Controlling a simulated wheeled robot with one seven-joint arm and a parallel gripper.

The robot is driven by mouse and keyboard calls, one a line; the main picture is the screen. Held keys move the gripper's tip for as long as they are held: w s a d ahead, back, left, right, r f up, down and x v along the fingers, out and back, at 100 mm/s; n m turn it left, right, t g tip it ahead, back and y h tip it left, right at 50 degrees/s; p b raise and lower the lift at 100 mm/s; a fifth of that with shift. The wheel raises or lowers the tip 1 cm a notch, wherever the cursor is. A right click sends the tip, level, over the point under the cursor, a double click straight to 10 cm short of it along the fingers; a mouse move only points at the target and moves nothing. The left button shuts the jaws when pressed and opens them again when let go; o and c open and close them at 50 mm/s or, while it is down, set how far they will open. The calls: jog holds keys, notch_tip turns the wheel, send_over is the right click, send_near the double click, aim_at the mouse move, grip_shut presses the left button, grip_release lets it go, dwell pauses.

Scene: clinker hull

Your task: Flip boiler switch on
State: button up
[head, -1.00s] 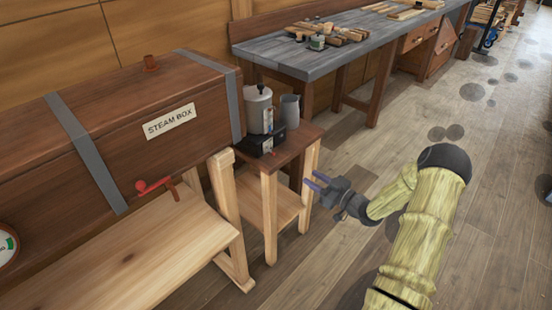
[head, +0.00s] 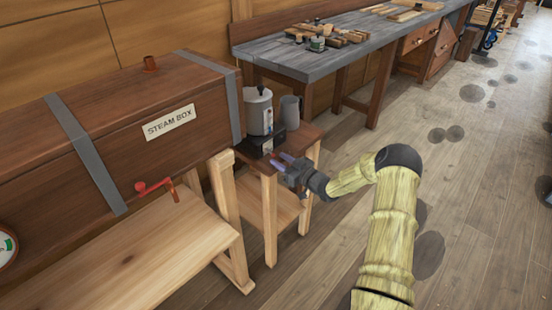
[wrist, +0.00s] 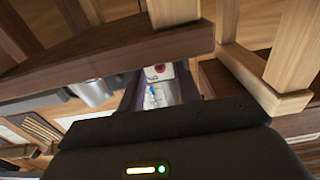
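The boiler (head: 258,112) is a pale cylinder with a lidded top, on a black base (head: 262,142) on a small wooden side table. A small red mark shows low on the base's front. My gripper (head: 280,161) is just in front of the base, at the table's front edge, with its two purple fingers apart and nothing visibly held. In the wrist view, the gripper (wrist: 160,88) has a white panel (wrist: 155,74) with a red spot and a small blue detail showing between its dark fingers. I cannot tell whether they touch, or the switch's position.
A grey jug (head: 291,109) stands right of the boiler. The side table (head: 305,133) has a lower shelf. The steam box (head: 120,125) is close on the left, with a red-handled valve (head: 155,186). A grey-topped workbench (head: 330,62) stands behind. Open floor lies right.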

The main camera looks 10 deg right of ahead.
aim_at(270, 152)
jog(key=shift+x, duration=1.4)
grip_shut()
